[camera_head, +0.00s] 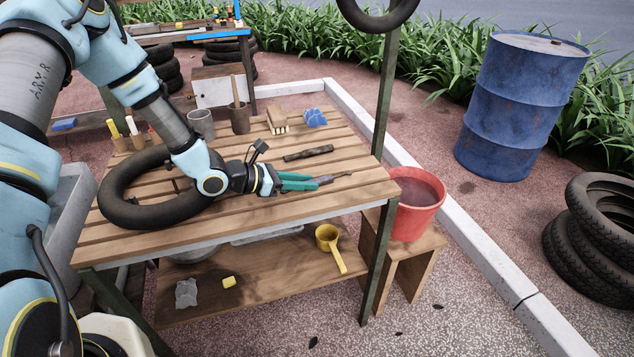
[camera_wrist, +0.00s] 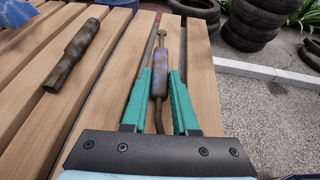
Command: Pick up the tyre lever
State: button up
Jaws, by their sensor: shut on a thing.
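The tyre lever (camera_head: 341,176) is a thin metal bar with a rusty, bluish thicker middle and a small widened tip. It lies over the right part of the slatted wooden table (camera_head: 110,232). My gripper (camera_head: 314,182) has green fingers and is shut on the lever. In the wrist view, the lever (camera_wrist: 160,58) runs lengthwise between the fingers (camera_wrist: 160,76), with its thick part between them and its tip pointing away. I cannot tell whether the lever touches the slats.
A dark, rusty rod-like tool (camera_head: 308,153) lies just behind the lever. A black inner tube (camera_head: 125,213) lies at the table's left. A brush (camera_head: 277,121), blue sponge (camera_head: 315,118) and cups (camera_head: 201,125) stand at the back. A red bucket (camera_head: 416,205) stands beyond the right edge.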

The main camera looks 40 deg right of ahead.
grip_shut()
jog(key=shift+r, duration=0.15)
notch_tip(320, 180, up, 10)
jog(key=b, duration=0.1)
jog(key=shift+b, duration=0.4)
